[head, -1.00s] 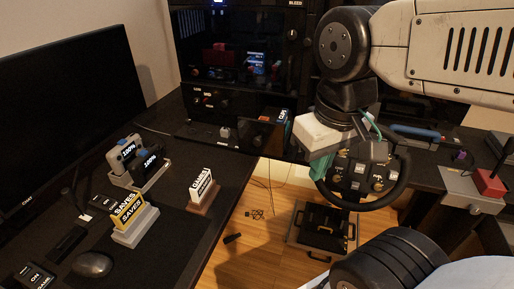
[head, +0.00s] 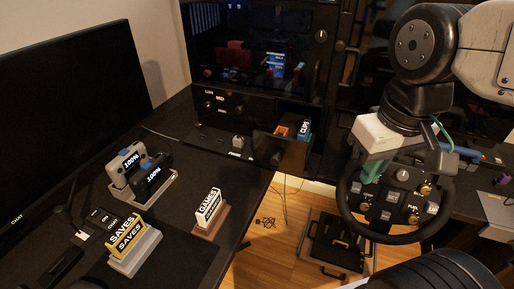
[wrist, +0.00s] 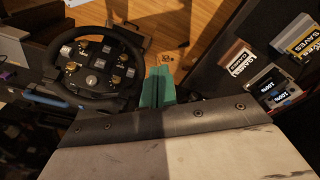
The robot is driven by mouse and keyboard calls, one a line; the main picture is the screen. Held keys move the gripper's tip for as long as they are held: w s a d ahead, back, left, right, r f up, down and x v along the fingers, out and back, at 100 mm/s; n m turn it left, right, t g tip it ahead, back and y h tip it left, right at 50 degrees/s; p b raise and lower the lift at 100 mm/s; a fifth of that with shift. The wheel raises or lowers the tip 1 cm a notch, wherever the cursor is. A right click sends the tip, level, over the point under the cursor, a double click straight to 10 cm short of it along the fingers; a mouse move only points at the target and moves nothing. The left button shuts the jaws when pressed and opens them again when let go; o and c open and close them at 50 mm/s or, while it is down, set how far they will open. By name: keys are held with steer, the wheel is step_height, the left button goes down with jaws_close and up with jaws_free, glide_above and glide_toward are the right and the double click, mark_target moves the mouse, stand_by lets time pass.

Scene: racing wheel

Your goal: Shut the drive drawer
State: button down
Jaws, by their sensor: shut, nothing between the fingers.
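A dark drawer (head: 281,152) stands pulled out of the lower right of the black cabinet at the back, in the head view. Any label on the drawer is not readable. My gripper (head: 371,173) has green fingers and is in front and to the right of the drawer, apart from it and close to the racing wheel (head: 349,215). In the wrist view the green fingers (wrist: 158,84) are together and empty, beside the wheel (wrist: 49,83). The drawer is not clear in the wrist view.
The dark desk (head: 205,253) holds a monitor (head: 62,118), a controller stand (head: 146,196), a SAVES holder (head: 136,256) and a GAMES holder (head: 210,227). Black pedals (head: 333,246) lie on the wooden floor. Floor shows between desk and wheel.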

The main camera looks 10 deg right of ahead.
steer(key=w+a+n+h, duration=0.1)
steer(key=w+n, duration=0.6)
steer(key=n, duration=0.1)
steer(key=n+t+h, duration=0.1)
steer(key=n+t, duration=0.1)
steer(key=n, duration=1.8)
glide_toward(266, 153)
steer(key=s+a+r, duration=0.2)
steer(key=s+a, duration=0.1)
steer(key=s, duration=0.3)
steer(key=w+d+f, duration=0.1)
steer(key=f, duration=0.2)
steer(key=w+d+f, duration=0.1)
steer(key=w+f, duration=0.1)
steer(key=f, duration=0.1)
steer(key=w+d+f, duration=0.1)
steer(key=w+f, duration=0.1)
steer(key=f, duration=0.1)
steer(key=shift+w+d+f, duration=0.1)
steer(key=shift+w+d, duration=0.1)
steer(key=shift+d, duration=0.05)
steer(key=shift+w+d, duration=0.35)
steer(key=shift+w, duration=0.2)
